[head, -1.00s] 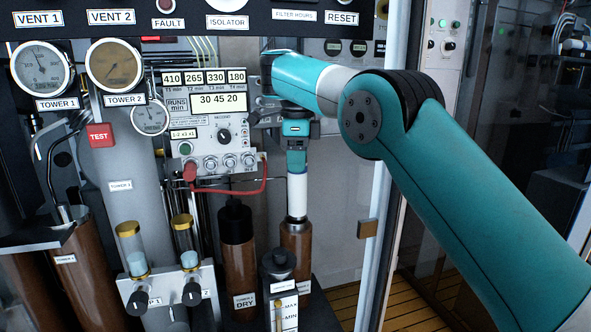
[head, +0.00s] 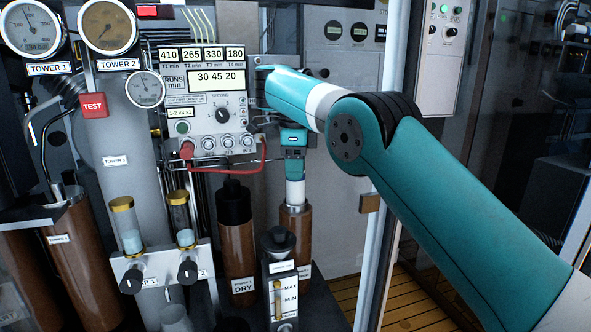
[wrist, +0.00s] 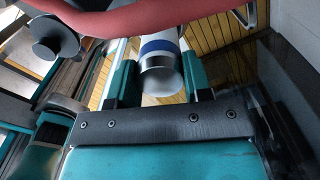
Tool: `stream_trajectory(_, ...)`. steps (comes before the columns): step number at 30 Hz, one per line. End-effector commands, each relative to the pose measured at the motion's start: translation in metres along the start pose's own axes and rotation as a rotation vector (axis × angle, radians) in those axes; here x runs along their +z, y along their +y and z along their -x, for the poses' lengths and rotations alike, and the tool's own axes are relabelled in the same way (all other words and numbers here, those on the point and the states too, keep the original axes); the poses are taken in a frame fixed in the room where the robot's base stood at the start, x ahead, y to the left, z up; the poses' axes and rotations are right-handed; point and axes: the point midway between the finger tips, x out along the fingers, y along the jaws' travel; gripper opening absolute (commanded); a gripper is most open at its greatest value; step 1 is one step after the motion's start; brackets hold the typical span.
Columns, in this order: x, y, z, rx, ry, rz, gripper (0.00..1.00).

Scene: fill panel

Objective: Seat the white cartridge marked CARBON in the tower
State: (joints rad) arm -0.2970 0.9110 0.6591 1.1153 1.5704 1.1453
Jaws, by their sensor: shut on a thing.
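The white cartridge (head: 295,193) stands upright, its lower part inside the open top of a brown tower (head: 296,238) in the head view. Only a short white length shows above the metal rim. My gripper (head: 294,172) is shut on the cartridge's upper part, just above the tower. In the wrist view the cartridge (wrist: 160,48) shows a blue band and a metallic end between the two teal fingers of my gripper (wrist: 163,80). No CARBON marking is readable. The cartridge's lower end is hidden inside the tower.
A black-topped brown cylinder (head: 236,240) marked DRY stands close on the left. A level gauge (head: 283,290) stands in front. A red hose (head: 262,168) hangs beside my gripper and crosses the wrist view (wrist: 150,18). A door frame post (head: 384,170) stands to the right.

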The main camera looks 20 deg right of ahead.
Motion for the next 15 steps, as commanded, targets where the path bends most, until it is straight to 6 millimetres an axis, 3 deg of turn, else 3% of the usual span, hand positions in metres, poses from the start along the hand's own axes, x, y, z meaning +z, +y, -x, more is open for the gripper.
stream_trajectory(15, 0.0, 0.0, -0.012, 0.0, 0.0, 0.0, 0.0)
